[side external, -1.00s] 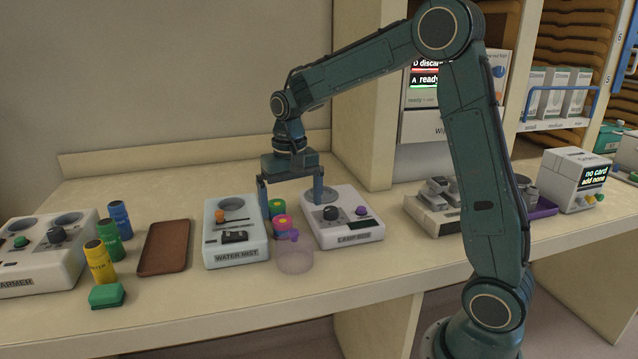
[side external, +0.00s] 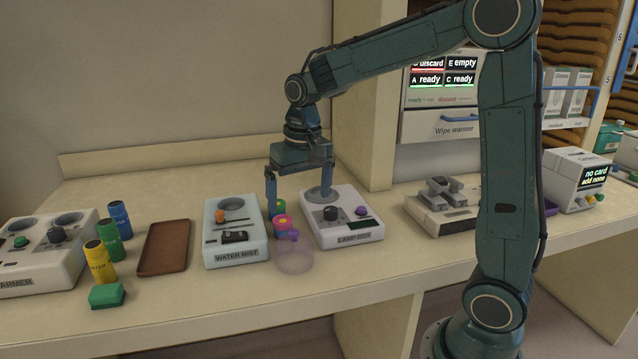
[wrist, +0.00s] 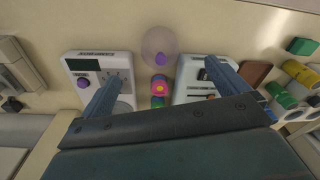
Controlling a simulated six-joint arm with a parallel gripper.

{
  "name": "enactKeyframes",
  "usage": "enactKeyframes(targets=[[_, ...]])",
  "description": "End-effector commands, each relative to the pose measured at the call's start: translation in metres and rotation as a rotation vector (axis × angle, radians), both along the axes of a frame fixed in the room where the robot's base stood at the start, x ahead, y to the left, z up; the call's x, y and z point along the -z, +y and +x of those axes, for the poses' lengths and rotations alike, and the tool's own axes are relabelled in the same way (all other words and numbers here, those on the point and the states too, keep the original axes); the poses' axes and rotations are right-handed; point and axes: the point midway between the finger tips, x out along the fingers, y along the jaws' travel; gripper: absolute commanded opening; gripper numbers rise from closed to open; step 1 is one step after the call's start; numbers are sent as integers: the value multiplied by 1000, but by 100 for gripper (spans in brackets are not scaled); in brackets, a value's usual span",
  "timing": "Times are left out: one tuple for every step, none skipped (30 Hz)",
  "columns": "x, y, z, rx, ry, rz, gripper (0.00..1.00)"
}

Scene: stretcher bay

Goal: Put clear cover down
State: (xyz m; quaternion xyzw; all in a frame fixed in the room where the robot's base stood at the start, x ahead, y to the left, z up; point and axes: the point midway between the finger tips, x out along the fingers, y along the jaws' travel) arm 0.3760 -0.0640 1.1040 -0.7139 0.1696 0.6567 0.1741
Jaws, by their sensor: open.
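The clear cover (side external: 294,259) is a see-through dome with a purple knob. It rests on the counter in front of and between the WATER MIST unit and the lamp unit. In the wrist view the cover (wrist: 158,40) is at the top middle, beyond my fingertips. My gripper (side external: 298,202) is open and empty, with its fingers apart, behind the cover. Small pink-and-yellow and green pieces (side external: 281,221) stand between the two units, behind the cover.
The WATER MIST unit (side external: 235,247) is on the left and the lamp unit (side external: 345,228) on the right. A brown tray (side external: 164,249) lies further left, with yellow, green and blue bottles (side external: 100,262) beyond it. The counter's front strip is mostly clear.

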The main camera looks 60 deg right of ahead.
Motion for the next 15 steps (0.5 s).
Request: enactKeyframes(targets=[[-8,5,-10,-22,-22,-5,99],[-13,8,-15,-36,-34,-8,99],[-18,11,-22,-55,-51,-12,99],[-22,14,-28,-70,-62,-15,99],[-25,16,-34,-84,-74,-17,99],[-29,20,-42,-103,-89,-22,99],[-32,22,-48,-116,-100,-25,99],[-35,24,-54,-131,-111,-28,99],[-38,27,-62,-150,-127,-32,99],[-41,30,-67,-164,-139,-35,99],[-43,32,-73,-178,-150,-39,99],[-45,34,-81,-196,-166,-44,99],[-47,36,-87,-210,-178,-48,99],[-48,38,-93,-224,-189,-51,99],[-50,41,-101,-243,-204,-56,99]])
